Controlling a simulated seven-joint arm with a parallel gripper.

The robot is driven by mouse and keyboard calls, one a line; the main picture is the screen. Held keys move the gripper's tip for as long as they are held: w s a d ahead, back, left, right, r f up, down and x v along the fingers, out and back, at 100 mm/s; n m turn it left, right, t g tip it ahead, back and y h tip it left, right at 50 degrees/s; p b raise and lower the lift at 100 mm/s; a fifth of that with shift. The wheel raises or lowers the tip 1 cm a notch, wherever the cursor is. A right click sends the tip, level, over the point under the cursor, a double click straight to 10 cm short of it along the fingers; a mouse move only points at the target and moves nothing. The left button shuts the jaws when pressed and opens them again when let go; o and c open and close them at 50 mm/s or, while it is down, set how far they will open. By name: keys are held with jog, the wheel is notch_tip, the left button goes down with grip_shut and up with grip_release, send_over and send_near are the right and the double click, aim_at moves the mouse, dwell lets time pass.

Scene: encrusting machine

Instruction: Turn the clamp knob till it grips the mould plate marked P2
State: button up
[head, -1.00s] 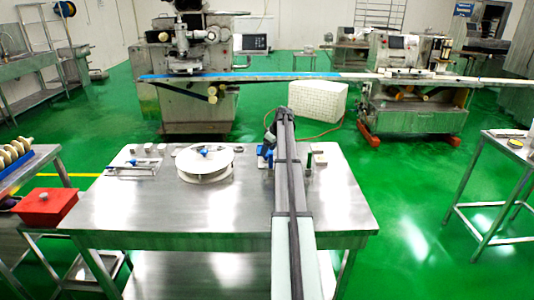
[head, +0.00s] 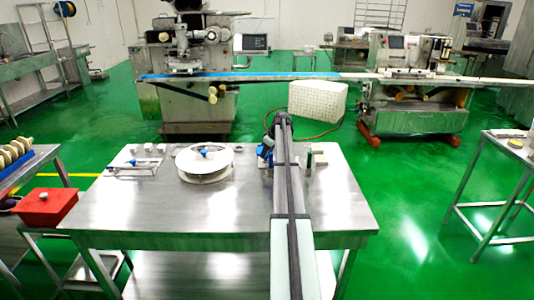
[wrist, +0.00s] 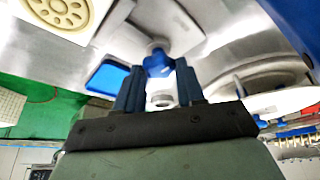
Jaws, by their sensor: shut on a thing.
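In the wrist view a blue knob (wrist: 158,65) with lobes sits between the two dark blue fingertips of my gripper (wrist: 158,78); I take it for the clamp knob. My gripper is shut on it. A pale round collar (wrist: 161,98) shows between the fingers. A cream disc with holes (wrist: 60,12), possibly a mould plate, is cut off at the top left. I can read no P2 mark. In the head view my arm hides the gripper and most of the clamp; a blue part (head: 264,153) shows just left of the arm.
On the steel table (head: 130,215), a white round drum (head: 205,170) stands left of my arm, with a small fixture (head: 135,167) further left. A dark green upright piece (head: 309,159) stands close on the right. The front of the table is clear.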

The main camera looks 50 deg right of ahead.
jog(key=c, duration=0.3)
jog(key=m, duration=0.1)
jog(key=m+h, duration=0.1)
jog(key=m, duration=0.3)
jog(key=shift+a+h, duration=0.25)
jog(key=shift+h, duration=0.15)
jog(key=m+h, duration=0.1)
jog(key=m, duration=0.2)
jog(key=m+g+h, duration=0.1)
jog(key=m, duration=0.2)
jog(key=shift+w+a, duration=0.1)
jog(key=m+g, duration=0.1)
jog(key=m, duration=0.2)
jog(key=m+g+h, duration=0.1)
jog(key=m, duration=0.2)
jog(key=shift+w+m+g, duration=0.2)
jog(key=shift+m+g, duration=0.1)
jog(key=m+g, duration=0.1)
jog(key=m, duration=0.2)
jog(key=shift+w, duration=0.1)
jog(key=shift+m+g, duration=0.7)
jog(key=shift+m, duration=0.9)
